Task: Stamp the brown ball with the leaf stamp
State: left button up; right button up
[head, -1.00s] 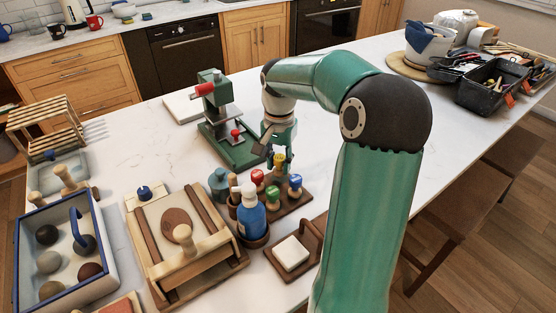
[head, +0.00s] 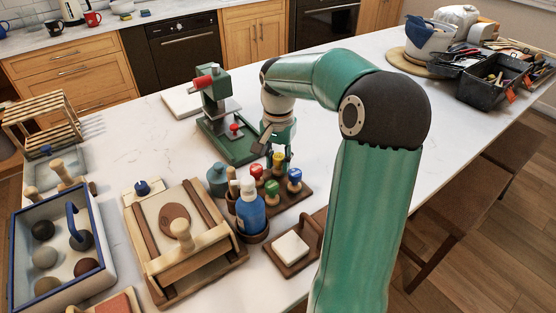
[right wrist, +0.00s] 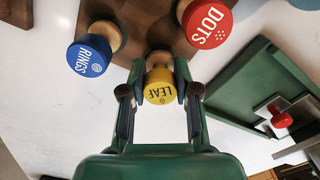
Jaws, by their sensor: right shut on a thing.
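The yellow leaf stamp (head: 278,158), its top reading LEAF, stands at the wooden stamp rack (head: 294,201). In the right wrist view the leaf stamp (right wrist: 160,88) sits between the two fingertips of my right gripper (right wrist: 160,92), which is shut on it. In the head view my right gripper (head: 278,152) is at the rack's far end. A reddish-brown ball (head: 87,268) lies in the blue-rimmed tray at the left. A flattened brown clay disc (head: 174,219) lies on the wooden slab board (head: 212,262). My left gripper is out of view.
Beside the leaf stamp are the red DOTS stamp (right wrist: 208,23) and blue RINGS stamp (right wrist: 89,55). A blue spray bottle (head: 250,209) stands near the rack. A green press (head: 221,120) stands behind it. The blue-rimmed tray (head: 112,262) holds several balls.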

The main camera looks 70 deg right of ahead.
jog(key=shift+f, duration=0.1)
jog(key=o, duration=1.1)
jog(key=shift+o, duration=0.2)
notch_tip(320, 180, up, 12)
